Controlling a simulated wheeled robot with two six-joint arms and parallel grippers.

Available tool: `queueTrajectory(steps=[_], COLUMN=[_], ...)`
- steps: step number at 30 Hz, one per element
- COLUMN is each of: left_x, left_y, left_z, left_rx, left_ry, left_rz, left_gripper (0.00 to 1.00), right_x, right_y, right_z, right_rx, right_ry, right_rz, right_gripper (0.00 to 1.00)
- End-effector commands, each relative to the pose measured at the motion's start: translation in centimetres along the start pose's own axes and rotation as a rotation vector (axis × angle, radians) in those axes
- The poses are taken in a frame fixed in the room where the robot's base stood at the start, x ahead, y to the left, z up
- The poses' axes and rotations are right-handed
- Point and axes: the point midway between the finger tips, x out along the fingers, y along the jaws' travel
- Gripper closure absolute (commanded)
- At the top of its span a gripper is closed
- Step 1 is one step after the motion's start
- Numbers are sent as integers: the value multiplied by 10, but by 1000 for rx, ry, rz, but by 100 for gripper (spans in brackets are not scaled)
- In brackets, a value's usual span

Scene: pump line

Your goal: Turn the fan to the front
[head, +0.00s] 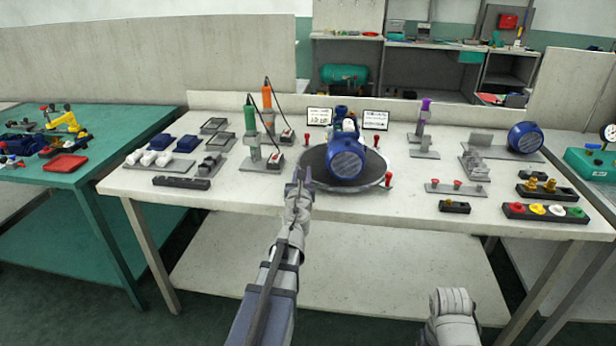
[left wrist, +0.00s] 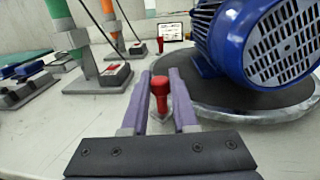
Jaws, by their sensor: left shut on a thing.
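A blue motor (head: 346,158) stands on a dark round turntable (head: 318,180) in the middle of the bench. Its slatted fan grille points toward me in the head view; the motor (left wrist: 240,40) also shows large at the right of the left wrist view. Red pegs stand around the turntable, one at its front right (head: 388,180). My left gripper (head: 302,178) is at the turntable's left edge. In the left wrist view, its two fingers are on either side of a red peg (left wrist: 160,92), shut on it. My right gripper is not seen; only part of my right arm shows.
Green (head: 250,118) and orange (head: 267,98) screwdriver-like tools on stands are left of the turntable. Two small sign cards (head: 375,120) stand behind it.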

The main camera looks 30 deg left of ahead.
Motion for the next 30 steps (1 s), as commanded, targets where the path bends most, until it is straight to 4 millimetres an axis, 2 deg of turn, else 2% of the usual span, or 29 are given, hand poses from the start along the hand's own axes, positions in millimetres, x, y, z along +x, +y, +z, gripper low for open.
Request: queueTrajectory(steps=[9,29,30], left_x=[10,13,13], left_y=[11,12,12], left_z=[0,0,0], left_rx=[0,0,0], left_ry=[0,0,0], left_rz=[-75,-101,-101], left_gripper=[100,100,69], right_x=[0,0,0], right_y=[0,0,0], right_z=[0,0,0], right_rx=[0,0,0], right_ry=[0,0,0], right_rz=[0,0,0], right_gripper=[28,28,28])
